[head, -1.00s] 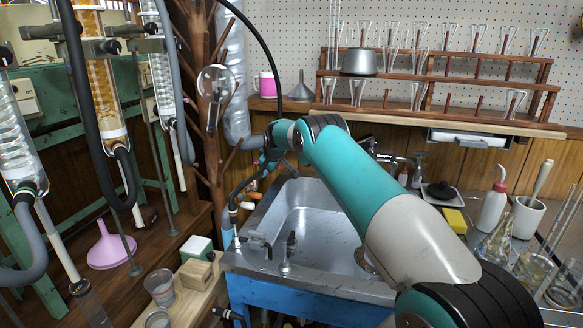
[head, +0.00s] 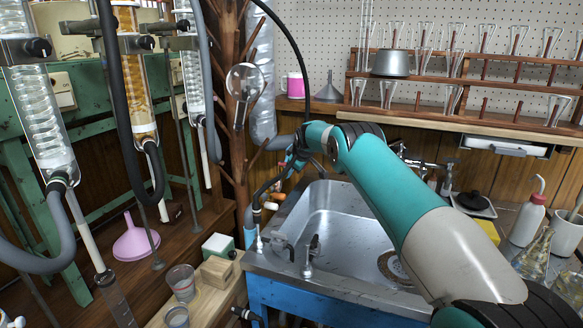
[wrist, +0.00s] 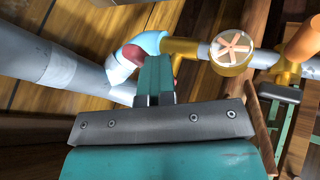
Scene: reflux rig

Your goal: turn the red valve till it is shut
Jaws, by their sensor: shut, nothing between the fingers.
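In the wrist view my gripper (wrist: 154,68) is shut and empty, its teal fingers pressed together. A red part (wrist: 177,72), which looks like the red valve, shows behind the fingers, beside a pale blue pipe elbow (wrist: 152,42). The fingers hide most of it, so I cannot tell its angle or whether they touch it. Right of it, a round brass fitting (wrist: 232,48) with a pale face and orange-red spokes sits on the pipe. In the head view my arm reaches over the sink to the pipes at its back left, and the valve is not clear there.
The steel sink (head: 337,225) lies below my arm. A wooden branching stand (head: 240,110) and a grey duct (head: 262,80) stand close left of the pipes. Glass columns (head: 135,75) hang at left. A flask rack (head: 450,70) is on the back wall.

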